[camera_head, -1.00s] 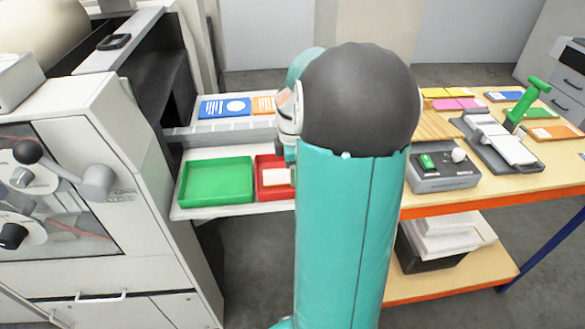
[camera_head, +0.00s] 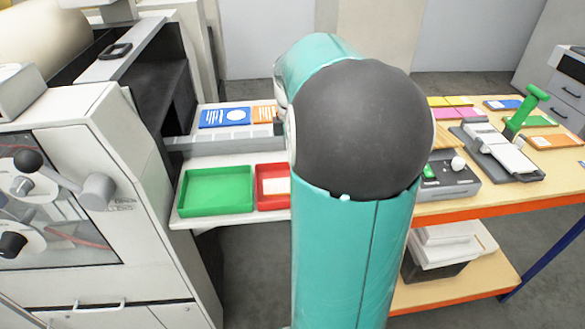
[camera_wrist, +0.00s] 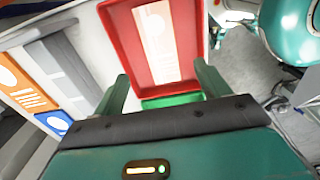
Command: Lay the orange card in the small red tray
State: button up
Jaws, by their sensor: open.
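The small red tray (camera_head: 262,203) sits on a white ledge, right of a green tray. A pale card (camera_head: 275,187) lies inside it; the wrist view shows the red tray (camera_wrist: 113,42) and the card's peach and white pattern (camera_wrist: 160,42). An orange card (camera_head: 263,114) lies on the rack behind, beside a blue card; the orange card is also at left in the wrist view (camera_wrist: 17,84). My gripper (camera_wrist: 161,72) is open and empty, its two green fingers apart in front of the red tray. My arm hides it in the head view.
The green tray (camera_head: 217,190) adjoins the red tray. The blue card (camera_head: 225,117) lies left of the orange one, behind a grey ridged strip (camera_head: 222,138). A bench at right holds several coloured cards, a grey device (camera_head: 450,182) and a green-handled tool (camera_head: 525,108).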

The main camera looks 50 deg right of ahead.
jog(key=shift+a+r, duration=0.1)
jog(key=shift+r, duration=1.5)
jog(key=s+a+m+t, duration=0.2)
jog(key=a+m, duration=0.1)
jog(key=a, duration=0.7)
jog(key=s+a+m+t, duration=0.1)
jog(key=s+a+m, duration=0.2)
jog(key=a, duration=0.7)
jog(key=s+a+m+t, duration=0.2)
jog(key=s+a+m, duration=0.1)
jog(key=a, duration=0.8)
jog(key=shift+s+r+m+t, duration=0.25)
jog(key=shift+r+m+t, duration=0.05)
jog(key=shift+r+m, duration=0.2)
